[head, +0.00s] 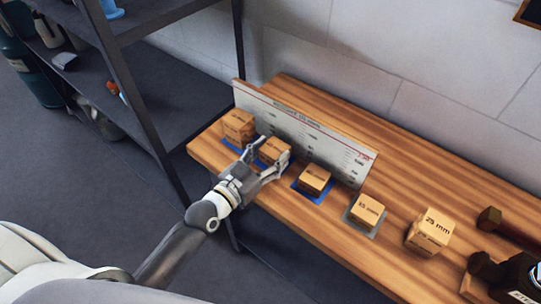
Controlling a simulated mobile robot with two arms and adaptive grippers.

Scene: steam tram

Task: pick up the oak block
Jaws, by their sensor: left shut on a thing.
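Several pale wooden blocks stand in a row on a wooden bench. My left gripper (267,152) is shut on the second block from the left (273,150), one finger on each side. A blue pad shows beneath this block; I cannot tell whether they touch. The leftmost block (239,125) stands beyond the gripper. To the right are a block on a blue pad (314,179), a block on a grey pad (366,211) and a block marked 25 mm (429,232). I cannot read which block is oak. My right gripper is not in view.
A white board with printed scales (345,158) stands upright behind the blocks. Dark tools (507,275) lie at the bench's right end. A dark metal shelf (175,105) stands close at the left. The wooden bench (440,180) is bare behind the board.

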